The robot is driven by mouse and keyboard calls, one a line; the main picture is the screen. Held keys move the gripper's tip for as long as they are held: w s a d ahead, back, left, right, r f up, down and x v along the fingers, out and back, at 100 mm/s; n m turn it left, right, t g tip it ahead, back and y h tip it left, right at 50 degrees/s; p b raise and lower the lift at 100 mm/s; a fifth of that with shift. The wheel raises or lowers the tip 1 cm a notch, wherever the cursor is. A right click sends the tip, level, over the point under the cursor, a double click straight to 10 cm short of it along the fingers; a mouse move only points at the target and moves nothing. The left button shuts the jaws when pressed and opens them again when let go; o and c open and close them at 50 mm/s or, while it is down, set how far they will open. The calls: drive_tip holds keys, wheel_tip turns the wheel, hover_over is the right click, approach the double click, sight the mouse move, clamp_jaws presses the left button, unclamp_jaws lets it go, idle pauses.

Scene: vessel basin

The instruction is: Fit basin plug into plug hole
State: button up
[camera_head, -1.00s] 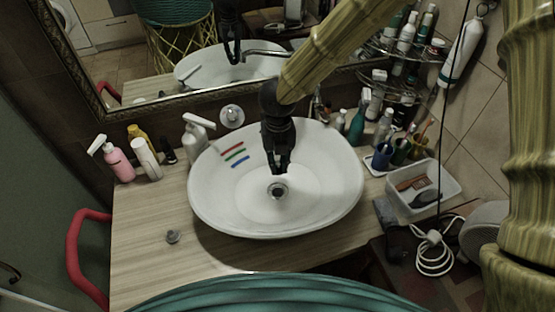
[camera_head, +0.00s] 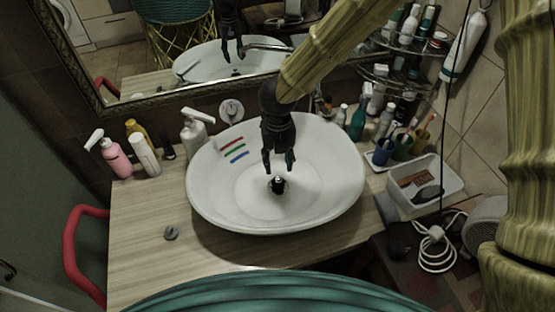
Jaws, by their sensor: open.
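The white oval basin (camera_head: 212,198) sits on the wooden counter. A small dark upright piece with a pale top, apparently the basin plug (camera_head: 278,184), stands at the plug hole in the bowl's floor. It hides most of the hole, and I cannot tell how deep it sits. My gripper (camera_head: 279,167) points down into the basin, just above this piece. Its two fingers are spread apart, with nothing visible held between them. A small grey round knob-like piece (camera_head: 171,233) lies on the counter, left of the basin.
Pump bottles (camera_head: 196,130) and other bottles (camera_head: 116,156) stand behind and left of the basin. Cups (camera_head: 402,150) and a white tray (camera_head: 446,187) are at the right. A mirror (camera_head: 160,66) is behind. The counter's front left is mostly clear.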

idle(0.3)
wheel_tip(320, 180, up, 7)
drive_tip(key=p, duration=0.6)
idle(0.4)
